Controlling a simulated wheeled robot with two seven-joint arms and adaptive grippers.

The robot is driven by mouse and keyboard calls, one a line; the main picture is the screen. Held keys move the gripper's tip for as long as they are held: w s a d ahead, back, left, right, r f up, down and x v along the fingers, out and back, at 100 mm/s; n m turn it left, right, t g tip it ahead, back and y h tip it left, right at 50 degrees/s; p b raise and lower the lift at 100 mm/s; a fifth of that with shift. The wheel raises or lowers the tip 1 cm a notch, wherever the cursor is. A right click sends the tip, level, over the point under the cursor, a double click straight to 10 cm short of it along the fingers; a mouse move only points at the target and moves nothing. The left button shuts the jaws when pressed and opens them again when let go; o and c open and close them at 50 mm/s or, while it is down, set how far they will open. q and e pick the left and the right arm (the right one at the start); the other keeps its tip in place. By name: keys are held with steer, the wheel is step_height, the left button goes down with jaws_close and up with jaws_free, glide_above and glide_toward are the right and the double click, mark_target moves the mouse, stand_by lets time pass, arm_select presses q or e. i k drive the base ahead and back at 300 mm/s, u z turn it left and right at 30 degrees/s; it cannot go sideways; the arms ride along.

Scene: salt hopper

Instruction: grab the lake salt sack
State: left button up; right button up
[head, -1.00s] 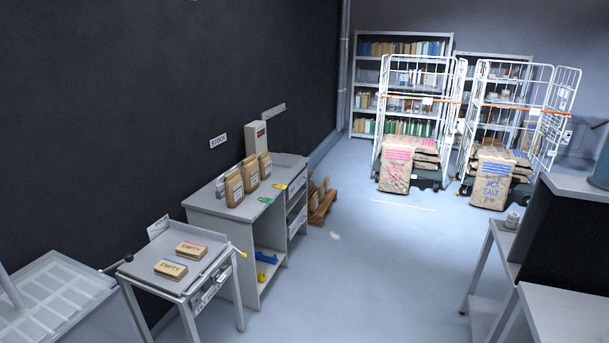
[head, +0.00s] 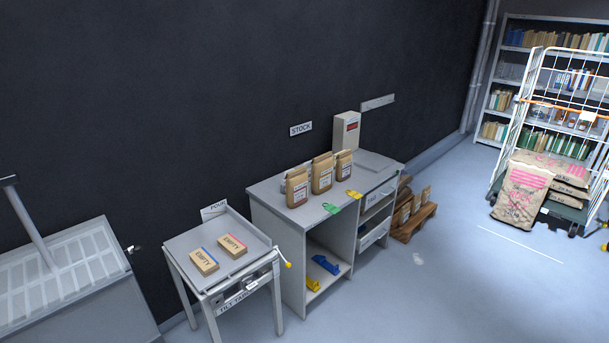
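A large brown paper sack with pink stripes and pink lettering (head: 521,196) leans upright against the front of a wire roll cage (head: 546,98) at the far right. More pink-marked sacks (head: 571,174) lie stacked in the cage behind it. The lettering is too small to read surely, so I cannot tell which sack is the lake salt. Three small brown bags with labels (head: 322,174) stand on the grey bench under the STOCK sign (head: 301,129). Neither of my grippers is in view.
A small table (head: 216,246) holds two flat packs marked EMPTY (head: 204,261). Shelves (head: 502,73) stand at the back. The floor (head: 460,265) at right is mostly clear.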

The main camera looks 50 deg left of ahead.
mark_target(322, 169)
steer(key=u, duration=0.7)
steer(key=i, duration=0.9)
steer(key=u, duration=0.85)
